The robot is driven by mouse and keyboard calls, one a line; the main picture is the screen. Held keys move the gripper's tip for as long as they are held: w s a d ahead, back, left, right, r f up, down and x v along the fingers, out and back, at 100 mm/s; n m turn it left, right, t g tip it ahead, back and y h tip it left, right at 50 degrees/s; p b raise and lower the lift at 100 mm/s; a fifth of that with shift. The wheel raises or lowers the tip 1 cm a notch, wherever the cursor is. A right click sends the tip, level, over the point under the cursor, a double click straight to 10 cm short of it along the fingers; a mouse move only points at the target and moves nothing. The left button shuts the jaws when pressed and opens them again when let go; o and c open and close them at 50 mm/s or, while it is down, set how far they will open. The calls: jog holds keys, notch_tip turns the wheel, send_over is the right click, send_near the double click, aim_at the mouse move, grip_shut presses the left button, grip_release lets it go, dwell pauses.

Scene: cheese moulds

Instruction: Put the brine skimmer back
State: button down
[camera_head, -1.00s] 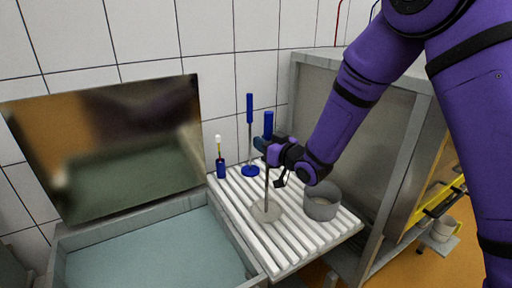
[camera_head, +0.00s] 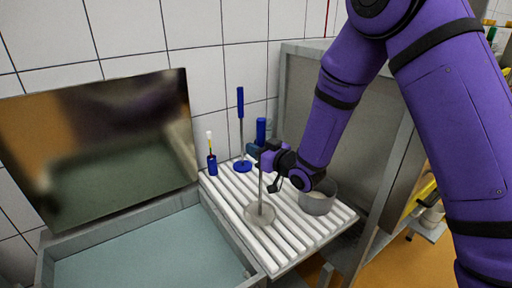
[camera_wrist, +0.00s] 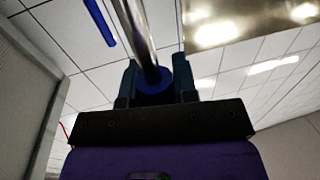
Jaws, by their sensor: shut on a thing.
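The brine skimmer has a thin upright metal rod and a flat round pale disc (camera_head: 260,213) at its lower end. A blue handle (camera_head: 261,130) shows just above my gripper. My gripper (camera_head: 257,153) is shut on the skimmer near its top. In the wrist view a metal rod (camera_wrist: 138,35) and a round blue part sit between the fingers (camera_wrist: 155,85). The disc is over the white slatted board (camera_head: 300,246); I cannot tell whether it touches. Behind it, a blue-handled rod (camera_head: 240,100) stands upright from a round blue base (camera_head: 243,166).
A small blue holder (camera_head: 212,165) with a white-tipped item stands at the board's back left. A grey round mould (camera_head: 318,203) is to the right of the disc. A basin of liquid (camera_head: 150,255) lies left, with a reflective panel (camera_head: 100,150) behind. A grey cabinet (camera_head: 350,125) bounds the right.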

jog(key=c, duration=0.9)
grip_release()
jog(key=v, duration=1.2)
jog(key=s+d+r+m+g+h, duration=0.15)
jog(key=d+r+m+h, duration=0.25)
jog(key=d+r+h, duration=0.8)
jog(key=s+d+r+m+g, duration=0.1)
jog(key=s+d+r+g, duration=0.1)
jog(key=s, duration=0.6)
jog(key=s+d+r+m+g, duration=0.2)
jog(key=s+d+r, duration=0.1)
jog(key=s, duration=0.5)
jog(key=s+d+r+m+g, duration=0.2)
jog(key=s+d+r, duration=0.1)
jog(key=s, duration=0.6)
jog(key=shift+d+h, duration=0.4)
jog(key=shift+d, duration=0.4)
